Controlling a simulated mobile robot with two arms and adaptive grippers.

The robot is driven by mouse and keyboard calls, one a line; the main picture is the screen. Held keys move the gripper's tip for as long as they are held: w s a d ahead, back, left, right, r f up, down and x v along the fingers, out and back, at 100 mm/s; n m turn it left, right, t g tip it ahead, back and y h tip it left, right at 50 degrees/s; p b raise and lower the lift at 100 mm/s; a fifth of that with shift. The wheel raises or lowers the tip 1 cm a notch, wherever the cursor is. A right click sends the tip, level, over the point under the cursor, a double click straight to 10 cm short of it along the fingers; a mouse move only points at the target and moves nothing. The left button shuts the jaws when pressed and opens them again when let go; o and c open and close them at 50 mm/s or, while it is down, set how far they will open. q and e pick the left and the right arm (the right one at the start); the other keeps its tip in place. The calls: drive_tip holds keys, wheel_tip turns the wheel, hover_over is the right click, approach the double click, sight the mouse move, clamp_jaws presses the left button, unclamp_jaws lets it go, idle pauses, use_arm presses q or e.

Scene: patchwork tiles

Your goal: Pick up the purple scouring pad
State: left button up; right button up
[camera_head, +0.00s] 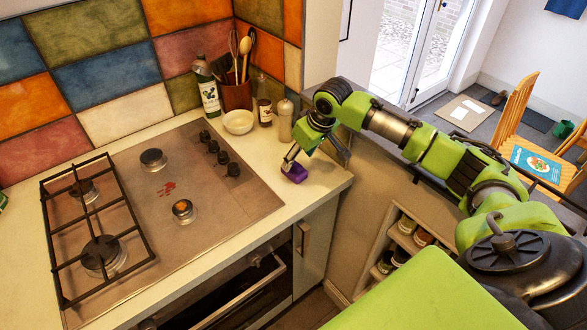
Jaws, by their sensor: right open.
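The purple scouring pad (296,174) is a small dark purple block on the white counter, near its right end. My right gripper (315,166) is open, with its arm coming in from the right. One finger is at the pad, in front of or touching its upper left side; I cannot tell which. The other finger is to the right, above the counter's edge. My left gripper is not in view.
Behind the gripper stand a pepper mill (285,121), a white bowl (238,122), a green bottle (206,88) and a utensil holder (236,96). The gas hob (200,185) lies to the left. Bare counter (262,150) lies between hob and pad.

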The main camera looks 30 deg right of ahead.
sight(295, 164)
drive_tip(key=shift+w+a+f+p, duration=0.15)
drive_tip(key=shift+a+f+p, duration=0.1)
drive_tip(key=shift+f+p, duration=0.4)
drive_tip(key=x, duration=0.3)
drive_tip(key=shift+w+f+p, duration=0.1)
drive_tip(key=shift+f+p, duration=0.1)
drive_tip(key=shift+p, duration=0.1)
drive_tip(key=shift+f, duration=0.1)
drive_tip(key=c, duration=1.2)
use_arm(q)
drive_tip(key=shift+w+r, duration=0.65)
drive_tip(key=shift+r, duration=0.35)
